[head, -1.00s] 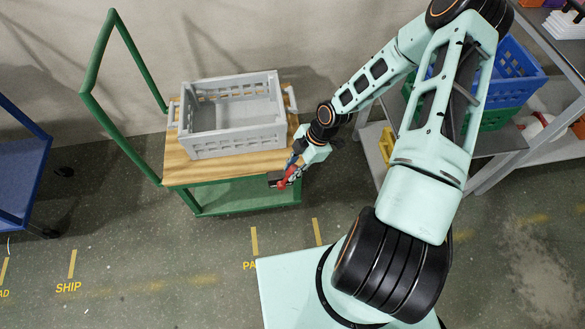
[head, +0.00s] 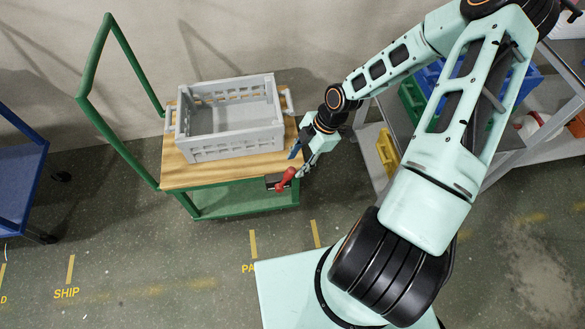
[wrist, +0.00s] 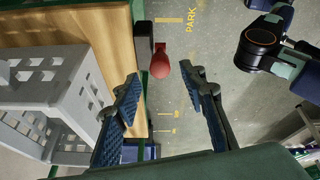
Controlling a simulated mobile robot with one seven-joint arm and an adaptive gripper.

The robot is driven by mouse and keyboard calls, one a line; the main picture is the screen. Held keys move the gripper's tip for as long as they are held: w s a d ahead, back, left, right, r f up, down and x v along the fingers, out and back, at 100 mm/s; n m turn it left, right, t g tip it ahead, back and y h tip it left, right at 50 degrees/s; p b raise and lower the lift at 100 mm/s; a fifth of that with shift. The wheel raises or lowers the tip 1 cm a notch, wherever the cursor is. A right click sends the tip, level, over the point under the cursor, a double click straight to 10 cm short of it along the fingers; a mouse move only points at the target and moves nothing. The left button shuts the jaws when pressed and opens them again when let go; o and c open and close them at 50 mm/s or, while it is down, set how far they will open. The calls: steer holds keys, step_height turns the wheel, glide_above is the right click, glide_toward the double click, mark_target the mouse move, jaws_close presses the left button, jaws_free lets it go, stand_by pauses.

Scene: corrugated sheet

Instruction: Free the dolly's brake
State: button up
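The dolly (head: 230,170) is a green-framed cart with a wooden deck, a tall green push handle at its left and a lower green shelf. A red brake lever (head: 285,180) sits on a small dark block at the deck's front right corner. In the wrist view the lever's rounded red end (wrist: 160,66) shows just beyond my fingertips. My gripper (head: 302,156) is just above and right of the lever. In the wrist view my gripper (wrist: 167,85) is open, its two blue-padded fingers apart with nothing between them. The red end appears clear of both fingers.
A grey crate (head: 190,148) stands on the deck. A blue cart (head: 20,185) is at the left. A grey shelf unit at the right holds a blue crate (head: 530,88), a green crate and a yellow item (head: 387,150). The floor in front of the dolly is clear.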

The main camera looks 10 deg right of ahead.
steer(key=v, duration=0.6)
steer(key=shift+f, duration=0.1)
stand_by(0.4)
